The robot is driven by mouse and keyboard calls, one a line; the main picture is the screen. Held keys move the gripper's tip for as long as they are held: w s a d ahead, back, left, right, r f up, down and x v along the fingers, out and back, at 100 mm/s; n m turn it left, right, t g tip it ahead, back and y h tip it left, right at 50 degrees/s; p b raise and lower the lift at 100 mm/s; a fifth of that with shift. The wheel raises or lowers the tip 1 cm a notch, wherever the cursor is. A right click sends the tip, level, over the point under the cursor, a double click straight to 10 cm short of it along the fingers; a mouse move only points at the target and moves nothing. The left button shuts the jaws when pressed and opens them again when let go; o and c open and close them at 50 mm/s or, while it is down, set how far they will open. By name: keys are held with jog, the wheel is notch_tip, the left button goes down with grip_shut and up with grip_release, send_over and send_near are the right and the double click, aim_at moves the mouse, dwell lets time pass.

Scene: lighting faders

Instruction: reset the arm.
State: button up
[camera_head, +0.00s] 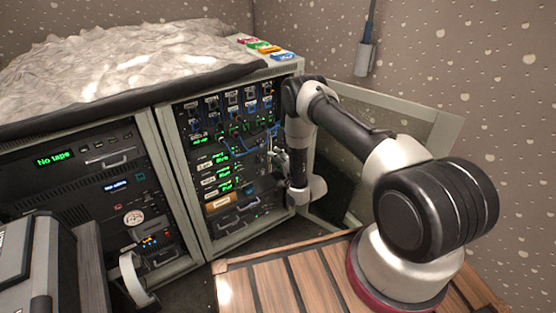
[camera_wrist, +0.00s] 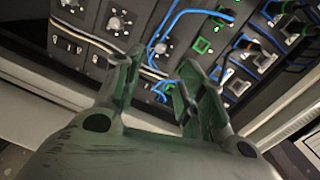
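My gripper (camera_wrist: 158,92) shows in the wrist view with its two fingers spread apart and nothing between them. It is in front of a dark rack panel (camera_wrist: 95,42) with knobs, small sockets and blue cables (camera_wrist: 172,22). In the head view, my arm reaches from the right to the equipment rack (camera_head: 188,185), and my gripper (camera_head: 278,160) is close to its front, small and partly hidden by the arm. I cannot tell whether the fingers touch the panel.
An open rack door (camera_head: 440,122) stands behind my arm. A second rack with a "No tape" display (camera_head: 55,157) is at left. A crumpled pale cover (camera_head: 110,60) lies on top, beside several coloured blocks (camera_head: 268,48). A grey box (camera_head: 30,262) is at lower left.

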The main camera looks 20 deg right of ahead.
jog(key=shift+s+d+r, duration=0.1)
jog(key=shift+s+d, duration=0.05)
jog(key=shift+s, duration=0.3)
